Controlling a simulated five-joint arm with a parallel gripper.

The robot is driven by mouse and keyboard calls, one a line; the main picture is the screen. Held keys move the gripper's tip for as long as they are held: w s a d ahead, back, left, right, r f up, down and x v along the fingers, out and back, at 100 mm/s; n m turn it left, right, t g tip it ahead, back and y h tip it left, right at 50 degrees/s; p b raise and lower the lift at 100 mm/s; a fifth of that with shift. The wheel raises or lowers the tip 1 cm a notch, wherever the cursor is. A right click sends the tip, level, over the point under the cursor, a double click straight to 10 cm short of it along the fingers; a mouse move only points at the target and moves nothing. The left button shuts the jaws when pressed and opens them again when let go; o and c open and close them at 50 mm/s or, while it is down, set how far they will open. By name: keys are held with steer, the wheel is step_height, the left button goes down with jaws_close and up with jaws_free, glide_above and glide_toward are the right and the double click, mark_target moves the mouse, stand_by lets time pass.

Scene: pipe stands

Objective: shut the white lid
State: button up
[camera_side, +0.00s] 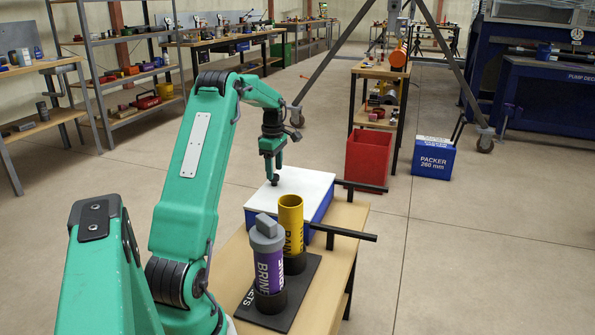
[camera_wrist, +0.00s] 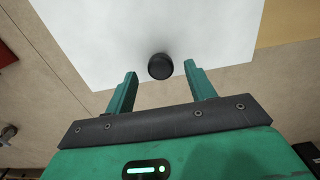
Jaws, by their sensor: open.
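The white lid (camera_side: 308,185) lies flat over the blue box (camera_side: 318,212) on the wooden bench in the side view. I see no clear gap between lid and box. The lid (camera_wrist: 150,28) fills the upper middle of the wrist view, with a round black knob (camera_wrist: 160,66) near its close edge. My gripper (camera_side: 273,176) points down over the lid's left part in the side view. In the wrist view its two fingers (camera_wrist: 158,82) are apart, with the knob between and just beyond their tips. Whether a finger touches the lid is unclear.
A yellow cylinder (camera_side: 291,218) and a purple cylinder with a grey cap (camera_side: 268,262) stand upright in black holders on a dark mat (camera_side: 308,272), in front of the box. Two black bars (camera_side: 350,234) stick out rightward beside the box. A red bin (camera_side: 368,160) stands behind.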

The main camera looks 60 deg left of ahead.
steer(key=shift+r, duration=2.75)
steer(key=shift+d, duration=0.1)
steer(key=shift+w+d+r, duration=0.15)
steer(key=shift+d+r, duration=0.1)
steer(key=d+r+m+t, duration=0.1)
steer(key=d+r+m, duration=0.25)
steer(key=d, duration=0.45)
steer(key=w+d+r+m+y, duration=0.1)
steer(key=d+r+m, duration=0.2)
steer(key=d+m, duration=0.35)
steer(key=d+r+m+t, duration=0.1)
steer(key=d+r+m, duration=0.15)
steer(key=d, duration=0.65)
steer(key=s+d+f+m+t, duration=0.1)
steer(key=s+d+m, duration=0.5)
steer(key=d, duration=0.3)
steer(key=s+d+f+m+t+h, duration=0.1)
steer(key=s+d+f+m+t, duration=0.1)
steer(key=s+d+m, duration=0.5)
steer(key=shift+d+f+m+t, duration=0.25)
steer(key=shift+d+m, duration=0.5)
steer(key=shift+d, duration=0.65)
